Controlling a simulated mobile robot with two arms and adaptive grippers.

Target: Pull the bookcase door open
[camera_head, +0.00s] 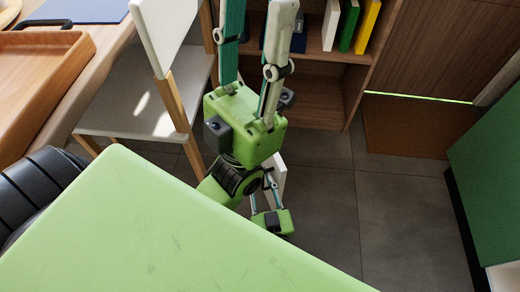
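A wooden bookcase (325,85) with open shelves stands at the top middle. I cannot make out its door or handle for certain. A large green gripper (256,28), which I take as my left one, is in the upper middle. Its two long fingers point up toward the bookcase and stand apart where visible, with their tips cut off by the top edge. It covers the left part of the bookcase, and contact cannot be seen. A smaller green gripper (272,180), likely my right, shows lower down, partly hidden behind the near one.
Upright books (349,27) fill part of the shelf. A wooden panel (440,45) stands right of the bookcase, with a brown mat (415,130) below. A white-and-wood chair (140,100) and a table with a tray (38,85) are left. A green cabinet (495,165) is right; the tiled floor between is clear.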

